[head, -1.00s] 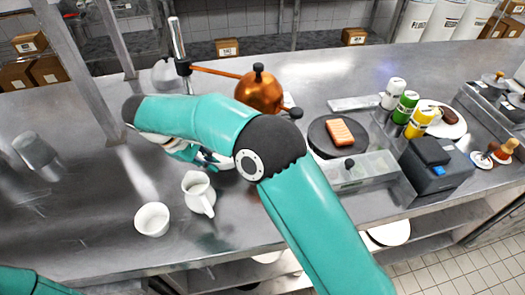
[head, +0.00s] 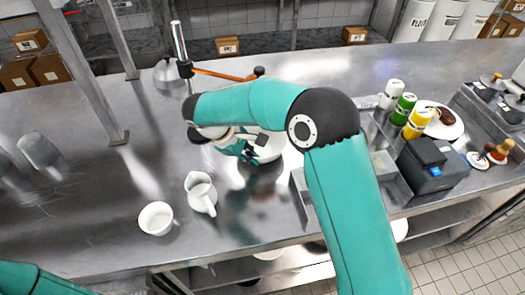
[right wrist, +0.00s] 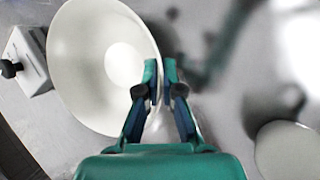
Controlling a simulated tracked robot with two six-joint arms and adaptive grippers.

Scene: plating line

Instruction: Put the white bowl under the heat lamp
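The white bowl (head: 268,148) is in my right gripper (head: 246,150), seen partly behind my right arm in the head view. In the right wrist view the bowl (right wrist: 80,60) is large, and the fingers (right wrist: 161,75) pinch its rim, one inside and one outside. It appears to be above the counter, with a dark reflection below. The heat lamp has a chrome post (head: 178,42) and a copper arm (head: 222,75); its shade is hidden behind my right arm. My left gripper is out of view; only part of the left arm shows at lower left.
A white jug (head: 200,193) and a white cup (head: 155,218) stand on the steel counter (head: 90,225) at front left. Several bottles (head: 404,108), a plate (head: 448,130) and a dark device (head: 436,165) stand at right.

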